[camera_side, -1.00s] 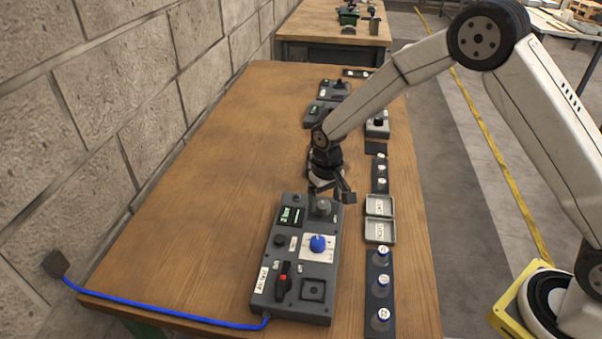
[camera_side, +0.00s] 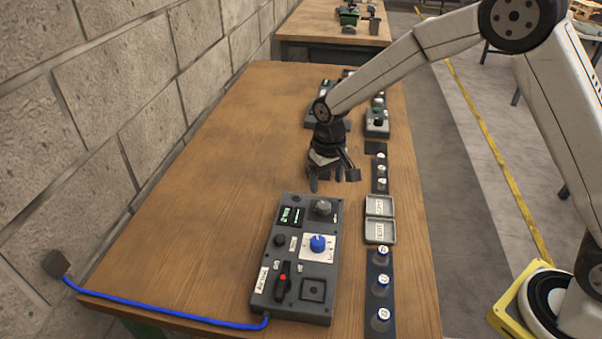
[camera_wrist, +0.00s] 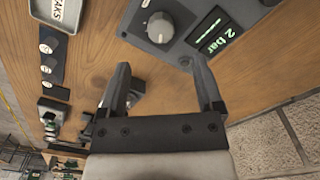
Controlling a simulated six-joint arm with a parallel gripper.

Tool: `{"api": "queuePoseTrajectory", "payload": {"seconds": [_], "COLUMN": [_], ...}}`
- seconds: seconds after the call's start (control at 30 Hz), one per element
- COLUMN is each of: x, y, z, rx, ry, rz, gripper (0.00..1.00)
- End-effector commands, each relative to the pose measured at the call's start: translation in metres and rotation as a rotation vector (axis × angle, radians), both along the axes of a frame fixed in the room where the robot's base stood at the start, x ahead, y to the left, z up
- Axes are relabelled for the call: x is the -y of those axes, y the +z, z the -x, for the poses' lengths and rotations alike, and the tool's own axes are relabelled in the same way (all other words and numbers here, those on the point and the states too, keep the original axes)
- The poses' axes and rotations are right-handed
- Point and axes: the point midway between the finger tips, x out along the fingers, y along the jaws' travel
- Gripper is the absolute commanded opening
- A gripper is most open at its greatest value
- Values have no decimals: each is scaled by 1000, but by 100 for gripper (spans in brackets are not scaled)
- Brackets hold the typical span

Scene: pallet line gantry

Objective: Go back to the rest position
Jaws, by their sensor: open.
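My gripper (camera_side: 334,177) is open and empty above the wooden table (camera_side: 210,185), just beyond the far end of a grey control box. In the wrist view my gripper (camera_wrist: 160,85) shows two dark fingers spread apart with nothing between them. The grey control box (camera_side: 286,273) has a grey knob, a blue knob on a white plate, a red-marked black switch and a small green display. In the wrist view the box (camera_wrist: 184,15) shows its knob and a display reading "2 bar". The fingers look clear of the box.
Further devices (camera_side: 376,122) stand behind my gripper. A blue cable (camera_side: 170,315) runs along the near edge. A block wall (camera_side: 100,130) bounds the left. The table's left half is clear.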

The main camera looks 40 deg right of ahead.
Motion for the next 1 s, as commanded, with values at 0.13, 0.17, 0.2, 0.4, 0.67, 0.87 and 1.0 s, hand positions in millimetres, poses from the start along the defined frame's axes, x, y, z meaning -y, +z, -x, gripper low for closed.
{"api": "queuePoseTrajectory", "payload": {"seconds": [0.13,0.17,0.2,0.4,0.67,0.87,1.0], "x": [5,7,9,26,49,63,69], "y": [5,7,9,24,38,42,42], "z": [8,10,14,46,103,149,175], "rx": [11,15,22,65,133,183,210], "ry": [2,3,4,15,34,50,59], "rz": [-1,-2,-4,-7,-6,-1,4], "gripper": [84,84,84,84,84,84,84]}}
